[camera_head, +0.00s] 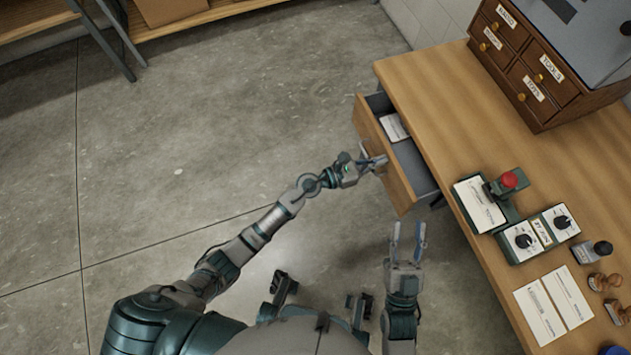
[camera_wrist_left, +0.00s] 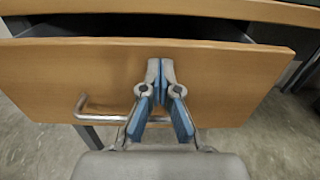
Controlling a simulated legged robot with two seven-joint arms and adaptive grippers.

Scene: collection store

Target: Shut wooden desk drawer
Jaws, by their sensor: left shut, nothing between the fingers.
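The wooden desk drawer (camera_head: 385,155) stands open from the desk's left side, with a card inside it. Its front panel fills much of the left wrist view (camera_wrist_left: 225,70), and a metal bar handle (camera_wrist_left: 95,115) shows low on it. My right gripper (camera_head: 408,232) is open and empty below the drawer, left of the desk edge.
The wooden desk (camera_head: 450,100) carries a small labelled drawer cabinet (camera_head: 525,65), a device with a red button (camera_head: 509,180), dial boxes (camera_head: 538,233), stamps and papers (camera_head: 553,305). A shelf (camera_head: 215,12) stands at the top left. The concrete floor between is clear.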

